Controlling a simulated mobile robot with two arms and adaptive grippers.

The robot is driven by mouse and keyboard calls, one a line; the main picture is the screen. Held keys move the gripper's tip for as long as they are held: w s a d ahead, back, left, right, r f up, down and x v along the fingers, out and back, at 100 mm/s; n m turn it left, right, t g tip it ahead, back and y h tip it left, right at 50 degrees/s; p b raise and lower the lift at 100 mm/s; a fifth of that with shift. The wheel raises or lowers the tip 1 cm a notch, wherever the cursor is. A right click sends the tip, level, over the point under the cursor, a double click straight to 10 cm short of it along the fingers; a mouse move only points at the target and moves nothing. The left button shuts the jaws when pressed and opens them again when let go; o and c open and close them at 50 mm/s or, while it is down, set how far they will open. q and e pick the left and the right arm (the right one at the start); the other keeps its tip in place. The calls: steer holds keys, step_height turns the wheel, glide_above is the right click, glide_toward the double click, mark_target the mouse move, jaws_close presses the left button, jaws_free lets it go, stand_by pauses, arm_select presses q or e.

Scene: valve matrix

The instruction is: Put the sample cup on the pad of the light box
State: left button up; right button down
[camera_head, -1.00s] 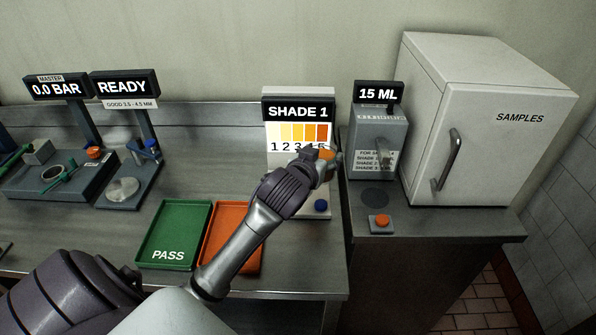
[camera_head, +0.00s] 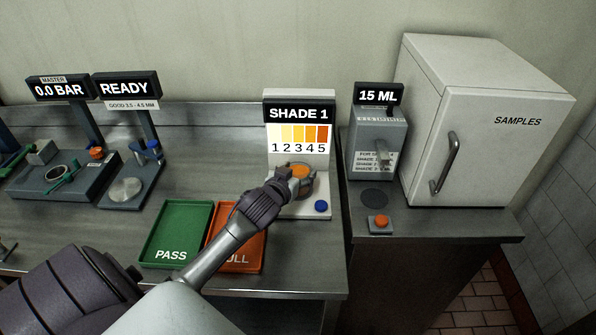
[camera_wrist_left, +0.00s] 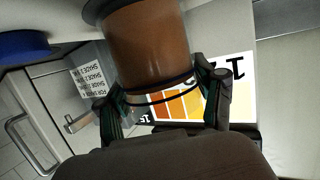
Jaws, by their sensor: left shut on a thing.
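The sample cup (camera_head: 300,171) has an orange top in the head view. In the left wrist view the cup (camera_wrist_left: 146,45) is a brown-orange cylinder with a dark rim. My left gripper (camera_head: 294,180) is shut on it, with a finger on each side of the cup. The cup is in front of the light box's shade chart (camera_head: 300,138), over or on its white base (camera_head: 312,212). The pad is hidden by the cup and gripper, so I cannot tell whether they touch. My right gripper is not in view.
A blue button (camera_head: 321,206) is on the base's front right. The green PASS tray (camera_head: 150,246) and orange tray (camera_head: 221,247) lie front left. A 15 ML dispenser (camera_head: 380,150) and SAMPLES cabinet (camera_head: 500,150) stand right, with an orange button (camera_head: 380,222) before them.

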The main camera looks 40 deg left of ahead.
arm_select(q)
steer(key=o, duration=1.5)
steer(key=shift+f, duration=0.15)
steer(key=shift+c, duration=0.2)
steer(key=b+v, duration=0.1)
steer(key=v, duration=1.1)
